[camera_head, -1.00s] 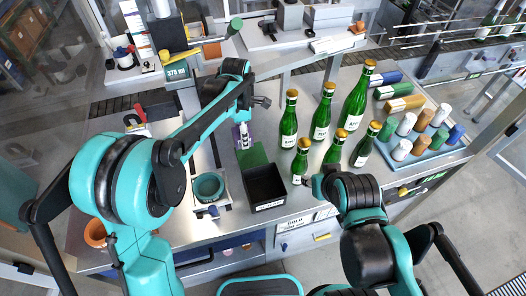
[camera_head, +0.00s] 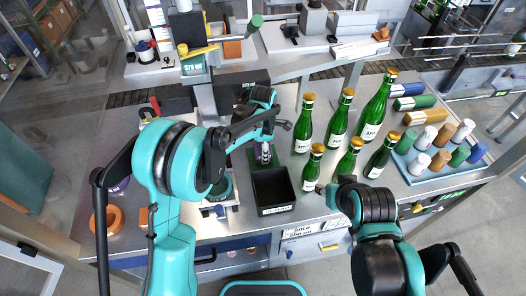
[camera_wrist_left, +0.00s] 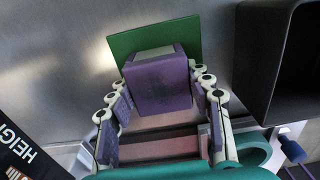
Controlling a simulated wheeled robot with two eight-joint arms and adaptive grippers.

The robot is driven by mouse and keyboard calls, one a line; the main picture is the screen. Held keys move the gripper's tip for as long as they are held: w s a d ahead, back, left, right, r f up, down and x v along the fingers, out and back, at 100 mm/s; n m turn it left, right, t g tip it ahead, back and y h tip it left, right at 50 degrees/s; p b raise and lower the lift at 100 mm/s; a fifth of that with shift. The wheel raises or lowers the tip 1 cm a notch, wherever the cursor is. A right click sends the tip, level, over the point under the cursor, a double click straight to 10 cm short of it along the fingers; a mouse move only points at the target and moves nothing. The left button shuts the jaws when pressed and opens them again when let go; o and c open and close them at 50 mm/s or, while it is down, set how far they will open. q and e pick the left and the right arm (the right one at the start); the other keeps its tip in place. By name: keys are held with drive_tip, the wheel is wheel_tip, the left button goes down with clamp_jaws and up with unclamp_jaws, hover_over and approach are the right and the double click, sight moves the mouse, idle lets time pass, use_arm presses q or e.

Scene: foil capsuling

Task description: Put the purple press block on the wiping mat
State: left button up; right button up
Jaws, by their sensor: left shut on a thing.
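The purple press block (camera_wrist_left: 158,90) is gripped between the two fingers of my left gripper (camera_wrist_left: 162,84). In the head view the left gripper (camera_head: 263,153) is over the green wiping mat, behind the black bin. The green wiping mat (camera_wrist_left: 188,34) shows behind and beside the block in the left wrist view, with its near part hidden by the block. I cannot tell whether the block touches the mat or hangs just above it. My right gripper (camera_head: 323,188) is low near the front bottles; its fingers are too small and dark to read.
The black open bin (camera_head: 272,192) stands just in front of the mat. Green bottles (camera_head: 338,122) stand to the right, with a blue tray (camera_head: 437,150) of coloured capsules beyond. A fixture with a teal ring (camera_head: 220,188) is left of the bin.

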use_arm(q)
drive_tip(key=o, duration=1.2)
drive_tip(key=shift+f, duration=0.1)
drive_tip(key=shift+r, duration=0.55)
wheel_tip(320, 180, up, 11)
drive_tip(key=p, duration=0.2)
drive_tip(key=shift+r, duration=0.2)
